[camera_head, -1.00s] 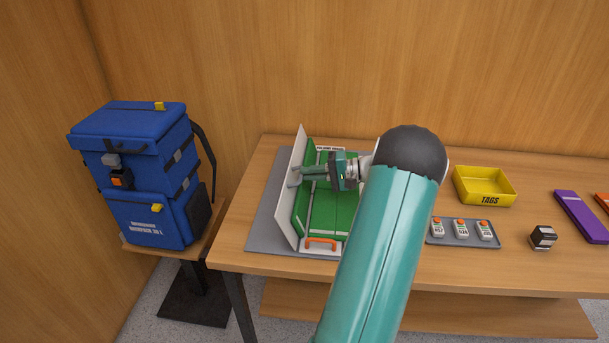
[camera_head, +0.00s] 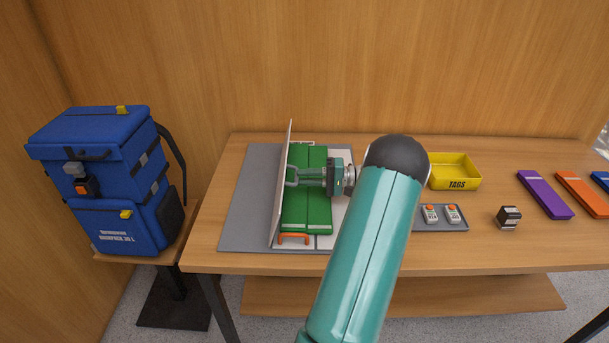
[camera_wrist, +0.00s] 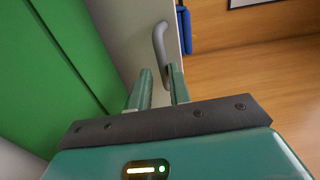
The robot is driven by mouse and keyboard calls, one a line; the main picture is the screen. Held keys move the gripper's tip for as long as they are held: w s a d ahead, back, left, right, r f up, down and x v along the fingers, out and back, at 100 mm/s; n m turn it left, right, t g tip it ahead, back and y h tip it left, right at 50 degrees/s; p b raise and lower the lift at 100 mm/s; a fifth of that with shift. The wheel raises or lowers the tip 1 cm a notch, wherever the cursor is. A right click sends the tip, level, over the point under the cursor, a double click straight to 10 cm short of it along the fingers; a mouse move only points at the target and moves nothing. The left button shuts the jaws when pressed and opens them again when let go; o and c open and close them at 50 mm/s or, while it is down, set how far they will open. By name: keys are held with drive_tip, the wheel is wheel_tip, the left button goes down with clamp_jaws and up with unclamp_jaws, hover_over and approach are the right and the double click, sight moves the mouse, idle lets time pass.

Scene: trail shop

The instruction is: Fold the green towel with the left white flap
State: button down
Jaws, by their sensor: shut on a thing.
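The white flap (camera_head: 281,195) stands nearly upright, seen almost edge-on, at the left of the folding board. My gripper (camera_head: 291,177) reaches it from the right, above the towel, and is shut on the flap's grey handle. In the wrist view, the handle (camera_wrist: 159,42) runs down between the two green fingertips (camera_wrist: 162,82). The green towel (camera_head: 320,205) lies right of the flap, in two long side-by-side strips with pale bands near the front. In the wrist view it fills the left side (camera_wrist: 45,75). My gripper and arm hide part of the towel and the board's right side.
Right of my arm are a grey tray with small tags (camera_head: 460,224), a yellow TAGS bin (camera_head: 455,158), a black-and-white cube (camera_head: 508,218) and coloured slabs (camera_head: 545,195). A blue backpack (camera_head: 105,175) stands left.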

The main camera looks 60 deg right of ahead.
drive_tip(key=shift+w+a+f, duration=0.1)
drive_tip(key=shift+a+f, duration=0.05)
drive_tip(key=shift+f, duration=0.3)
drive_tip(key=shift+w+a+f, duration=0.1)
drive_tip(key=shift+a+f, duration=0.05)
drive_tip(key=shift+f, duration=0.25)
drive_tip(key=c, duration=1.6)
unclamp_jaws()
drive_tip(key=shift+o, duration=0.6)
drive_tip(key=shift+w+f, duration=0.15)
drive_tip(key=shift+w, duration=0.1)
drive_tip(key=shift+s+d+r, duration=0.15)
drive_tip(key=shift+s+r, duration=0.1)
drive_tip(key=shift+s, duration=0.05)
drive_tip(key=shift+r, duration=0.1)
drive_tip(key=shift+s+d, duration=0.1)
drive_tip(key=shift+s, duration=0.05)
drive_tip(key=v, duration=1.3)
drive_tip(key=shift+s+d, duration=0.15)
drive_tip(key=shift+s, duration=0.05)
